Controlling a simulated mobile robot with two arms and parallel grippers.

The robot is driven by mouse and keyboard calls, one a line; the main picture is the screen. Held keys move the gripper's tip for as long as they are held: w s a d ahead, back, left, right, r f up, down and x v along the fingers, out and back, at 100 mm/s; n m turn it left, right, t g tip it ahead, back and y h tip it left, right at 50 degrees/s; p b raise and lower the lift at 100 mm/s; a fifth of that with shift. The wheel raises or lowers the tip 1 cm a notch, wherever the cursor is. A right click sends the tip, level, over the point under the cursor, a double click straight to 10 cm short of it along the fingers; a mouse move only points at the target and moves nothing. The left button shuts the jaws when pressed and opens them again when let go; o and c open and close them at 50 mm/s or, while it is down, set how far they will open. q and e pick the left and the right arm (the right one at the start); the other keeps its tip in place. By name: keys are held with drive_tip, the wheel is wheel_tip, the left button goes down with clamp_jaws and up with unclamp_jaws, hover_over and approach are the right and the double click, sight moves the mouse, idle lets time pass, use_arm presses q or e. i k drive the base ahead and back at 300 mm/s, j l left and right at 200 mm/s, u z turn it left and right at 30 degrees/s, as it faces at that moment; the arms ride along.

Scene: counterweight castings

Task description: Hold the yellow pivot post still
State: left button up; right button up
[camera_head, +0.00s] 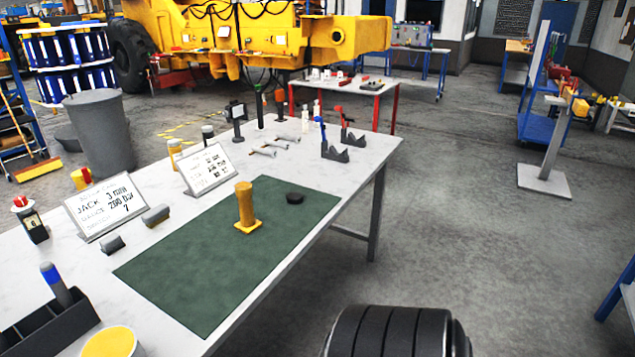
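The yellow pivot post (245,204) stands upright on a square yellow foot, on the green mat (205,270) on the long white table. Nothing is touching the post. A small dark, faceted piece (295,198) lies to its right on the mat, a short gap away. Neither my left nor my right gripper shows in this view.
Two white sign boards (105,207) (206,168) stand left of the mat. Two grey blocks (112,244) (156,215) lie beside them. A black tray (48,325) is at the near left. Grey cylinders (289,137) and dark brackets (334,150) are at the far end. The mat's near part is bare.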

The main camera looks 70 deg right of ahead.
sight(248, 224)
drive_tip(key=z, duration=1.75)
